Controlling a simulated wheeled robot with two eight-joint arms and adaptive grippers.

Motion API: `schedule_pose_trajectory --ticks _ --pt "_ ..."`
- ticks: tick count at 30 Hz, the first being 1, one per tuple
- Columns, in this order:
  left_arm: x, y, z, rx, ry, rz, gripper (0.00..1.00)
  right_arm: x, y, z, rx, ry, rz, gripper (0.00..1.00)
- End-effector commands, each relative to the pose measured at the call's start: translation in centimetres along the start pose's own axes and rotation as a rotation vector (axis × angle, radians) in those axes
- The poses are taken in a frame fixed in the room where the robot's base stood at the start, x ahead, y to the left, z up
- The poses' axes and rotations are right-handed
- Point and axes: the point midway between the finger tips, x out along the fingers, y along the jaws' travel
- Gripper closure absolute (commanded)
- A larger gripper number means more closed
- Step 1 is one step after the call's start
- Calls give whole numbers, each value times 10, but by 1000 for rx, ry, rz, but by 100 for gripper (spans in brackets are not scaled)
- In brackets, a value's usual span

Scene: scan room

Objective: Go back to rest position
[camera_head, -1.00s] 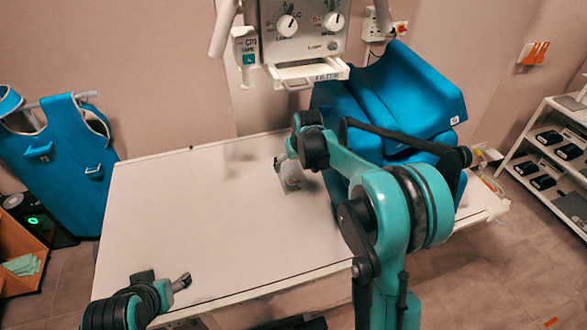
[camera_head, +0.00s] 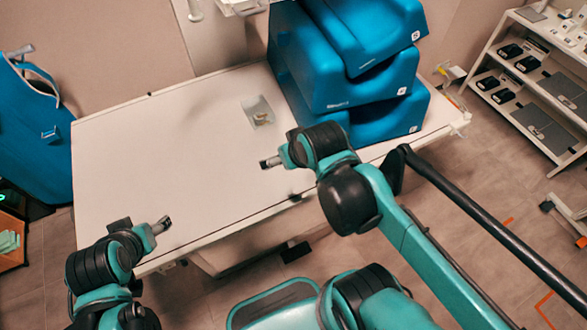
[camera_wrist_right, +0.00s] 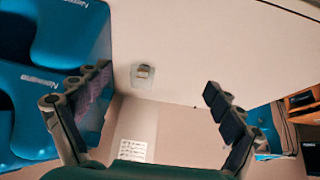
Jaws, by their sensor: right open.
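My right gripper (camera_head: 268,162) hangs over the front part of the white table (camera_head: 160,150) in the head view. In the right wrist view my right gripper (camera_wrist_right: 158,88) has its fingers spread wide with nothing between them. A small clear packet or tray (camera_head: 257,112) holding a small item lies on the table, apart from the right gripper and farther back. It also shows in the right wrist view (camera_wrist_right: 142,72). My left gripper (camera_head: 162,224) is at the table's front left; its jaws are too small to read.
Stacked blue cushions (camera_head: 345,80) stand on the table's right end. A blue apron (camera_head: 35,135) hangs at the left. A shelf unit (camera_head: 530,85) with black devices stands at the right. The table's left and middle are bare.

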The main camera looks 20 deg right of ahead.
Motion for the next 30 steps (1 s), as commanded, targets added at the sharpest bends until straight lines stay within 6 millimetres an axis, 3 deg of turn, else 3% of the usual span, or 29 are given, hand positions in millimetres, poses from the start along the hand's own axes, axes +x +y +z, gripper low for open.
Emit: schedule_pose_trajectory --ticks 3,6,16,24,30 --pt "0 0 0 0 0 0 38 -2 -2 28 2 21 0 7" --pt "0 0 0 0 0 0 38 -2 -2 39 4 29 0 7" --pt "1 0 0 0 0 0 38 -2 -2 42 4 31 -1 7" --pt "33 0 24 0 0 0 38 31 -2 64 4 31 -1 7" --pt "30 0 22 0 0 0 38 29 -2 62 4 31 -1 7"
